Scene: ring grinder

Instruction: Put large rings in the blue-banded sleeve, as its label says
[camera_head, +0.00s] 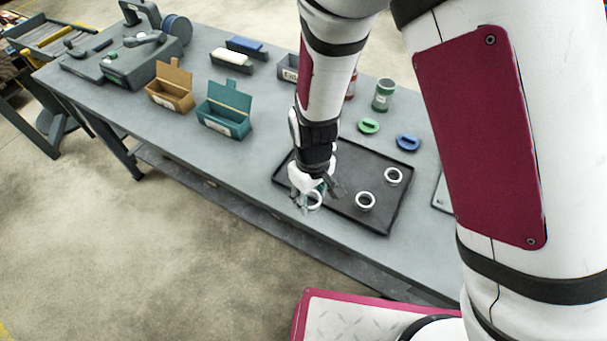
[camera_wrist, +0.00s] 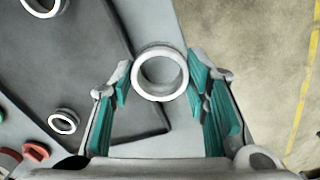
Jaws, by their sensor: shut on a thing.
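My gripper (camera_head: 313,194) is low over the left front part of the black tray (camera_head: 347,175). It is shut on a pale metal ring (camera_wrist: 161,94), held between the teal finger pads in the wrist view. Two more rings show in the head view, one near the tray's front (camera_head: 366,208) and one further right (camera_head: 393,183). A green-banded sleeve (camera_head: 384,97) stands behind the tray. A red-banded one (camera_head: 350,88) is partly hidden by my arm. I see no blue-banded sleeve; my arm covers part of the table.
A green cap (camera_head: 369,126) and a blue cap (camera_head: 408,143) lie behind the tray. An open orange box (camera_head: 172,95) and an open teal box (camera_head: 226,122) stand left. A grinder (camera_head: 140,60) is at the far left. The table front left is clear.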

